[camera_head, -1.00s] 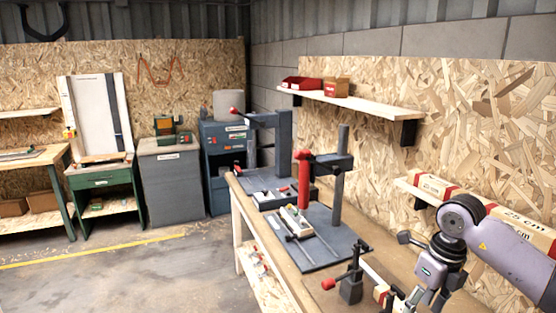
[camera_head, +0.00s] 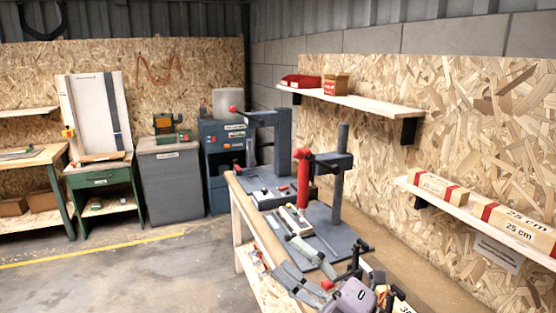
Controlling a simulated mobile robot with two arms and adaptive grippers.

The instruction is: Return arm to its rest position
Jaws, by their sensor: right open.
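My right arm (camera_head: 355,297) comes in low at the bottom, beside the front of the workbench. My right gripper (camera_head: 284,252) is open, with its grey fingers apart and pointing up and left over the near left edge of the workbench (camera_head: 240,205). I see nothing held between the fingers. The gripper partly hides the bench edge and the vise parts near it. My left gripper is not in view.
A dark press with a red cylinder (camera_head: 304,178) stands on the bench. A dark clamp (camera_head: 357,262) is close beside my arm. A lower shelf (camera_head: 455,208) with boxes (camera_head: 437,187) and an upper shelf (camera_head: 365,105) are on the right wall. The floor at left is clear.

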